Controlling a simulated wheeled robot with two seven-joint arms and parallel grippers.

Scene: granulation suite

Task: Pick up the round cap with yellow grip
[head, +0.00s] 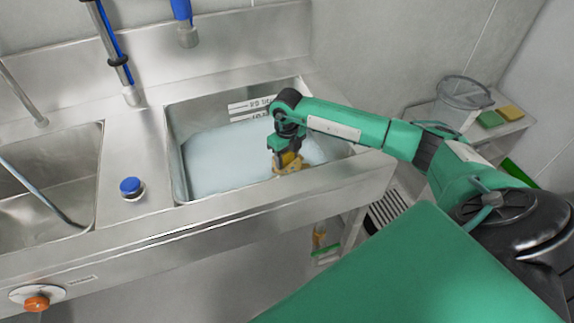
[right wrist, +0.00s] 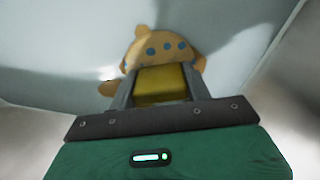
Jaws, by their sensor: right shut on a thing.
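The round cap with yellow grip (head: 277,167) is in the right-hand sink basin, near its front wall. It is tan with a yellow block. In the right wrist view the cap (right wrist: 160,50) shows a tan rounded body with several blue dots, and its yellow grip (right wrist: 161,86) sits between the fingers. My right gripper (head: 288,156) points down into the basin and is shut on the yellow grip. The cap's underside is hidden, so I cannot tell whether it touches anything below. My left gripper is not in view.
The right basin (head: 178,160) holds pale bluish liquid. A blue-capped bottle (head: 131,188) stands on the steel ledge between the basins. Another basin (head: 75,165) is at left. A clear bucket (head: 463,95) and sponges (head: 490,119) are on a shelf at right.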

